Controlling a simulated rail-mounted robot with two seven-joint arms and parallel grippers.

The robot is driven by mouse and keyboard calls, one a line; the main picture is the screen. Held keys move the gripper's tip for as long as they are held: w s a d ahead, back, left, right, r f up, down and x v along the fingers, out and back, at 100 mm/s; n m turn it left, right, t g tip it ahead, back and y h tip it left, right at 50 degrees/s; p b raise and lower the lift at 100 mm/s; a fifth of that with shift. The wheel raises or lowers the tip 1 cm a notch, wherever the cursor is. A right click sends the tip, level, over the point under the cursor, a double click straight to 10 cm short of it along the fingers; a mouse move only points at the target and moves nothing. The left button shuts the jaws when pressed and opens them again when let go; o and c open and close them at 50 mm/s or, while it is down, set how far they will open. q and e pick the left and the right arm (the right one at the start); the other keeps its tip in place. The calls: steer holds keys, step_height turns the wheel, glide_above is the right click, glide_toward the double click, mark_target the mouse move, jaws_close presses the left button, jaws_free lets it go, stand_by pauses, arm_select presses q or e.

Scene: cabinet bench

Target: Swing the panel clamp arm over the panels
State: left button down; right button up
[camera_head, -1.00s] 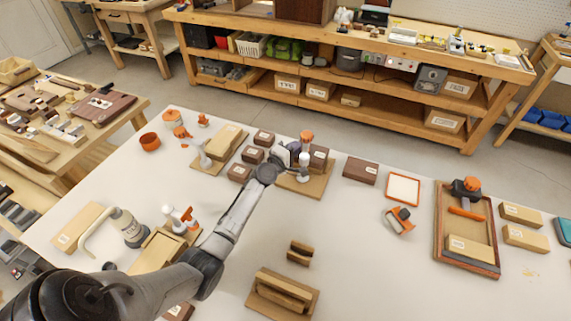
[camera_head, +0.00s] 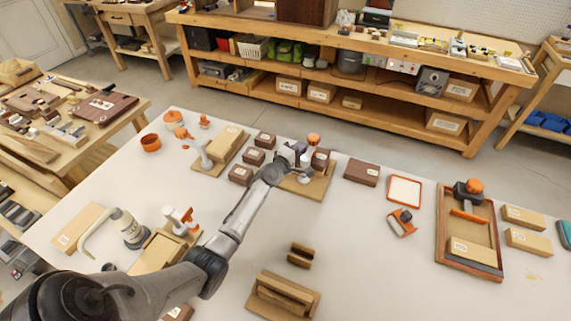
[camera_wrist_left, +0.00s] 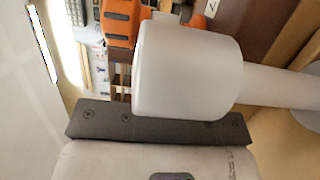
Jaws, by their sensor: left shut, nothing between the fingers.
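The panel clamp stands on a tan wooden board (camera_head: 320,186) near the far edge of the white table. Its orange knob (camera_head: 313,138) is on top, and a dark brown panel block (camera_head: 320,158) sits beside it. My left gripper (camera_head: 297,152) is shut and empty at the clamp, partly covering it. In the left wrist view, a large white cylinder of the clamp arm (camera_wrist_left: 188,70) fills the middle, right at the dark gripper bar, with a white rod leading right and an orange part behind. Whether they touch I cannot tell. My right gripper is out of view.
Several dark blocks (camera_head: 240,174) and another board with a white post (camera_head: 205,156) stand to the left. A dark block (camera_head: 361,171) and an orange-framed white square (camera_head: 404,190) lie to the right. A wooden tray (camera_head: 488,264) is farther right.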

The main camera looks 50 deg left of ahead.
arm_select(q)
steer(key=shift+s+d+p, duration=0.15)
steer(key=shift+s+p, duration=0.25)
steer(key=shift+s, duration=0.1)
steer(key=p+v, duration=0.3)
steer(key=v, duration=0.9)
steer(key=shift+s+p, duration=0.35)
steer(key=shift+s, duration=0.05)
